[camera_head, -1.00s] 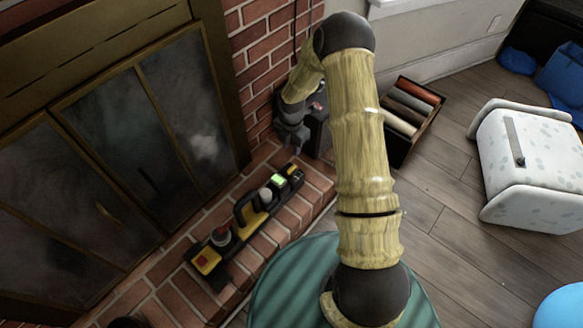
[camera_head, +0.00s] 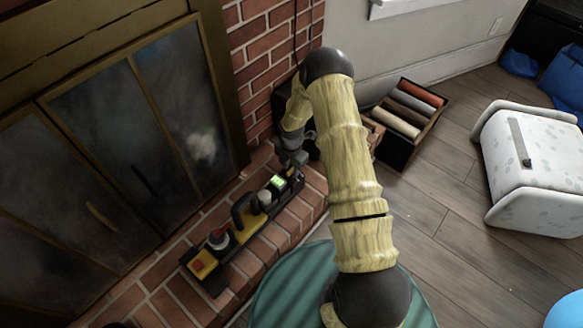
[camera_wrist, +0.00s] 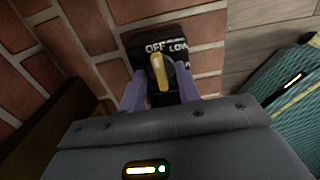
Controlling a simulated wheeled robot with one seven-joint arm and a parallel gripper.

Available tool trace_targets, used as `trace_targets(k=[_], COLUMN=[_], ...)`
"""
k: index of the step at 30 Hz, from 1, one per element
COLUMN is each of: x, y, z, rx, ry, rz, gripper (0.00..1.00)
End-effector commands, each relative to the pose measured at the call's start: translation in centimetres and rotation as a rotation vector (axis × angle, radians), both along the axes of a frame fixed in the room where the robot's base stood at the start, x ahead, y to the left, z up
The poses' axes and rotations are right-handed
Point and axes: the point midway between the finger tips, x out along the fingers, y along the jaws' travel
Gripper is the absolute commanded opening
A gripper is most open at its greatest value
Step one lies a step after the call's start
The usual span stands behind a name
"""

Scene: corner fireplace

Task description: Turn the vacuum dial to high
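In the wrist view, the vacuum dial (camera_wrist: 159,72) is a yellow knob with a white mark on a black plate (camera_wrist: 142,44), with the words OFF and LOW above it. The knob points up, slightly left, toward OFF. My gripper (camera_wrist: 160,92) is open, with one purple-grey finger on each side of the knob's lower part; contact cannot be told. In the head view, my gripper (camera_head: 297,162) is at the far right end of a black and yellow device (camera_head: 245,222) on the brick hearth. It hides the dial there.
The fireplace doors (camera_head: 140,130) are close on the left. A box of coloured rolls (camera_head: 408,120) and a white spotted seat (camera_head: 535,160) stand on the floor at right.

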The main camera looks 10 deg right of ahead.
Motion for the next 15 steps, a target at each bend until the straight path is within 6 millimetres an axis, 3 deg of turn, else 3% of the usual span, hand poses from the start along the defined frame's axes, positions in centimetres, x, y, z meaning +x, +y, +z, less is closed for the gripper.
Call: trace_targets(k=[2, 7, 15], x=[-0.01, -0.01, -0.01], y=[-0.01, 0.00, 0.01], z=[0.02, 0.03, 0.07], rx=[0.000, 0.000, 0.000], ry=[0.000, 0.000, 0.000], rz=[0.000, 0.000, -0.007], gripper=[0.31, 0.00, 0.00])
